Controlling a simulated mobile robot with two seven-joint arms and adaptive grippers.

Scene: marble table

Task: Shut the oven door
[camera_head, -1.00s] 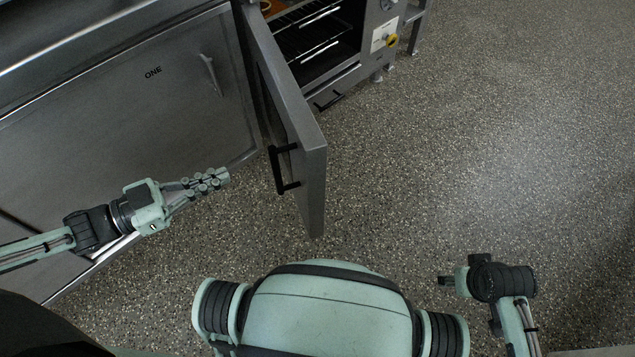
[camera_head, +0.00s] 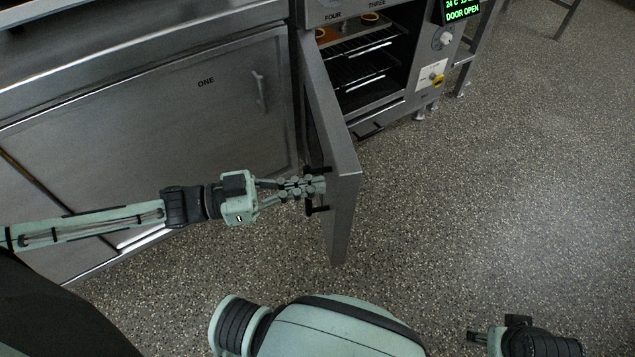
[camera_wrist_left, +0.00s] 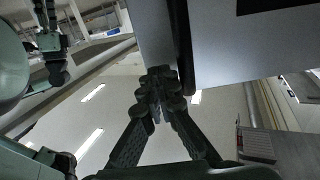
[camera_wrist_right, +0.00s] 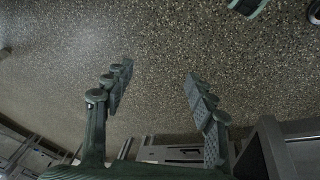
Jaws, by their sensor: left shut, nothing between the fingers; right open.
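The oven (camera_head: 383,75) stands at the back with its racks showing, and its display reads "DOOR OPEN". Its steel door (camera_head: 343,190) is swung wide open toward me, edge on. A black bar handle (camera_head: 317,209) is on the door's left face, partly hidden behind my gripper. My left gripper (camera_head: 318,185) is shut and empty, its fingertips at the handle and close to the door; I cannot tell if they touch. In the left wrist view the closed fingertips (camera_wrist_left: 160,80) are beside the door panel (camera_wrist_left: 235,45). My right gripper (camera_wrist_right: 155,95) is open and empty over the floor.
A steel cabinet (camera_head: 150,130) marked "ONE" with a handle stands left of the oven door. The speckled floor (camera_head: 500,190) to the right of the door is clear. Metal legs of a stand (camera_head: 470,65) are right of the oven.

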